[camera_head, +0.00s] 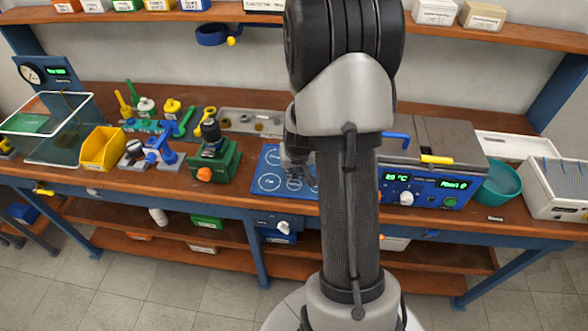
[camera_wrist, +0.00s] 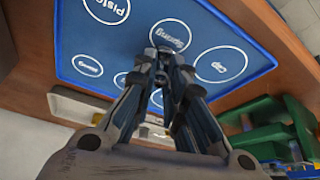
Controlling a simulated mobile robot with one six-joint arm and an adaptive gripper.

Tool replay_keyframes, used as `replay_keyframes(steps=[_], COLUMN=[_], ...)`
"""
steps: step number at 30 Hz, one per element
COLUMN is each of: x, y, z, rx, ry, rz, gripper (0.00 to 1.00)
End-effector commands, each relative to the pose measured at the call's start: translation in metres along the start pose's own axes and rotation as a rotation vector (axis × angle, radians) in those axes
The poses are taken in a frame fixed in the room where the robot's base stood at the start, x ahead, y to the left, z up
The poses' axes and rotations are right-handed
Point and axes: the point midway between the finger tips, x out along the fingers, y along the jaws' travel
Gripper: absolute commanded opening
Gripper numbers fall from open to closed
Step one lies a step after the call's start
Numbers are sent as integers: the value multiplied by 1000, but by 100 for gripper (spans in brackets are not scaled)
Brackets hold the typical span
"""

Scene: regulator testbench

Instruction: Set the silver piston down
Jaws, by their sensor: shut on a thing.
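My gripper (camera_wrist: 167,66) reaches over a blue mat (camera_wrist: 130,58) with white labelled circles, among them "Piston", "Spring" and "Cap". Its fingers are close together, shut on the silver piston, which is mostly hidden between them in the wrist view. The fingertips are in front of the "Spring" circle. The "Piston" circle (camera_wrist: 107,9) is empty at the top edge. In the head view the mat (camera_head: 270,168) lies on the bench and my gripper (camera_head: 292,160) is over its right part, largely hidden by my arm. I cannot tell whether the piston touches the mat.
A green vise-like fixture (camera_head: 215,160) stands left of the mat, with a yellow bin (camera_head: 102,149) farther left. A grey tray of small parts (camera_head: 252,122) lies behind. A blue-fronted test unit (camera_head: 430,185) and a teal bowl (camera_head: 498,185) stand to the right.

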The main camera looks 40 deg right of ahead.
Motion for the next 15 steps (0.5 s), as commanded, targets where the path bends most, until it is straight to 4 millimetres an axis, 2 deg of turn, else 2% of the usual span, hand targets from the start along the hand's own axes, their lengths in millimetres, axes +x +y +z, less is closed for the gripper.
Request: replay_keyframes(steps=[10,15], x=[1,1], y=[0,0], z=[0,0], rx=[0,0], ry=[0,0], rz=[0,0], gripper=[32,32])
